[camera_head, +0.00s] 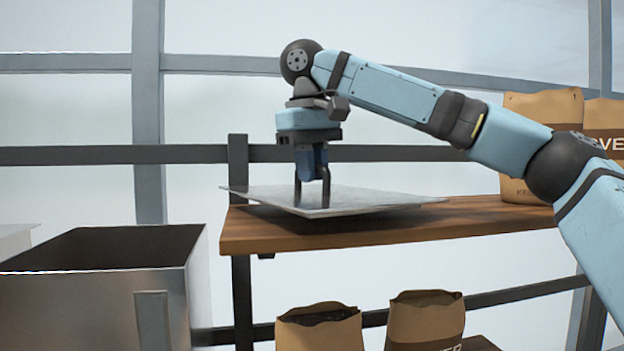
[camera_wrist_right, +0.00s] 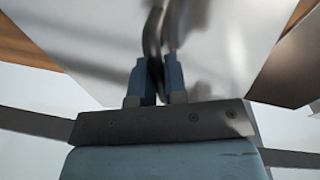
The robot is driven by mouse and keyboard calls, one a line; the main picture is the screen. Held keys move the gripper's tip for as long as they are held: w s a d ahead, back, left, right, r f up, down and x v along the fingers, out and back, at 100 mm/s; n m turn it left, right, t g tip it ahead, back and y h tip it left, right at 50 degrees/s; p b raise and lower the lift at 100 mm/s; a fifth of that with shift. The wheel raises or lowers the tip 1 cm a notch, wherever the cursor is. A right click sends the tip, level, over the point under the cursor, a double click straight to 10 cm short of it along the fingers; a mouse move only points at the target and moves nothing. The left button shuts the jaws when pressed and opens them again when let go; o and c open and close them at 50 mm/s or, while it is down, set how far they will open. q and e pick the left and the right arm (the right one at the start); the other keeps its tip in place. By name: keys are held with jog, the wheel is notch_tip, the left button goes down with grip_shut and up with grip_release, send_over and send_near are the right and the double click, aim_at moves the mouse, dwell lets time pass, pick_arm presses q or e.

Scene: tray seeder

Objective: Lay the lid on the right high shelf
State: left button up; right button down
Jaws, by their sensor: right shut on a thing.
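The lid (camera_head: 365,197) is a thin, flat grey metal sheet, slightly tilted, at the high wooden shelf (camera_head: 400,230). Its left corner sticks out past the shelf's left end. I cannot tell whether it rests fully on the boards or hangs just above them. My right gripper (camera_head: 312,203) points down from above and is shut on the lid near its left part. In the right wrist view the lid (camera_wrist_right: 225,45) fills the upper middle, with the gripper fingers (camera_wrist_right: 158,45) against it. My left gripper is in neither view.
An open metal bin (camera_head: 95,300) stands at the lower left, beside the shelf. Paper bags (camera_head: 540,110) stand at the shelf's right back. More paper bags (camera_head: 425,322) stand on a lower level. A dark shelf post (camera_head: 240,290) rises at the shelf's left end.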

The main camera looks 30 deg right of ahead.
jog(key=shift+f, duration=0.65)
jog(key=shift+w+f, duration=0.1)
jog(key=shift+f, duration=0.25)
jog(key=c, duration=1.1)
grip_release()
jog(key=shift+c, duration=0.2)
notch_tip(320, 180, up, 12)
jog(key=a, duration=0.1)
